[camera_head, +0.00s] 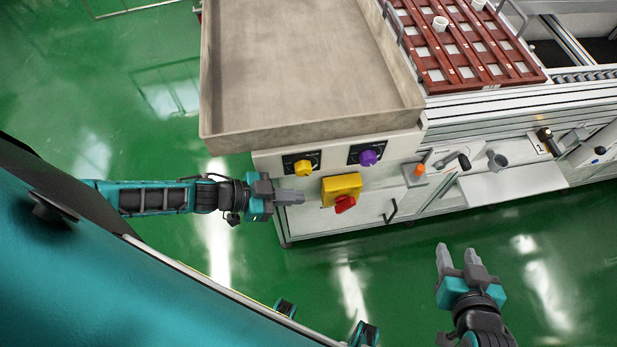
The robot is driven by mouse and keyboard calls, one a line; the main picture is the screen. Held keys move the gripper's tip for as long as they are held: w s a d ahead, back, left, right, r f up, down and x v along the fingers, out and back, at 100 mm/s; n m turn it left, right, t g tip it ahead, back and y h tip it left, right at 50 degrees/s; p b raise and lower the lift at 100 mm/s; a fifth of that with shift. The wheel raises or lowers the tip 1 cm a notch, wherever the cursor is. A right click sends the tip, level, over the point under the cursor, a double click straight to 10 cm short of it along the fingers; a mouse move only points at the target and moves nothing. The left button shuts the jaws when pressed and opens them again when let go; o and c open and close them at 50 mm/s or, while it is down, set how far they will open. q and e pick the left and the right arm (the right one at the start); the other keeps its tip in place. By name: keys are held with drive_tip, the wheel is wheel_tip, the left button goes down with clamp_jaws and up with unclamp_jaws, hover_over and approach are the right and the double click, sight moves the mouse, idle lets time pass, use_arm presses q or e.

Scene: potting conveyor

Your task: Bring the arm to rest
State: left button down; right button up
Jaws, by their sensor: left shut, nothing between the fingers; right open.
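My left gripper (299,197) is shut and empty. It points right, in front of the white machine cabinet (300,224), below the yellow knob (302,168) and left of the yellow box with a red switch (342,191). I cannot tell whether its tips touch the cabinet. My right gripper (456,254) is open and empty. It points up in the picture over the green floor, at the lower right, apart from the machine.
A grey tray (300,127) tops the cabinet. A purple knob (368,158) and an orange button (419,169) are on the front. A red-brown rack (443,82) with white cups stands at upper right. The green floor (400,285) is clear between the grippers.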

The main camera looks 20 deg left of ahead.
use_arm(q)
drive_tip(key=shift+s+a+r, duration=0.2)
drive_tip(key=shift+r, duration=0.05)
idle(0.4)
drive_tip(key=w+d+r+n+t+y, duration=0.2)
drive_tip(key=d+r+n+t, duration=0.2)
drive_tip(key=d, duration=0.3)
drive_tip(key=s+a+r+n+y, duration=0.2)
drive_tip(key=s+a+n+y, duration=0.1)
drive_tip(key=a+y, duration=0.4)
drive_tip(key=shift+a+r+n+g, duration=0.15)
drive_tip(key=shift+r+n+g, duration=0.15)
drive_tip(key=shift+n, duration=0.5)
drive_tip(key=shift+s, duration=0.1)
idle(0.5)
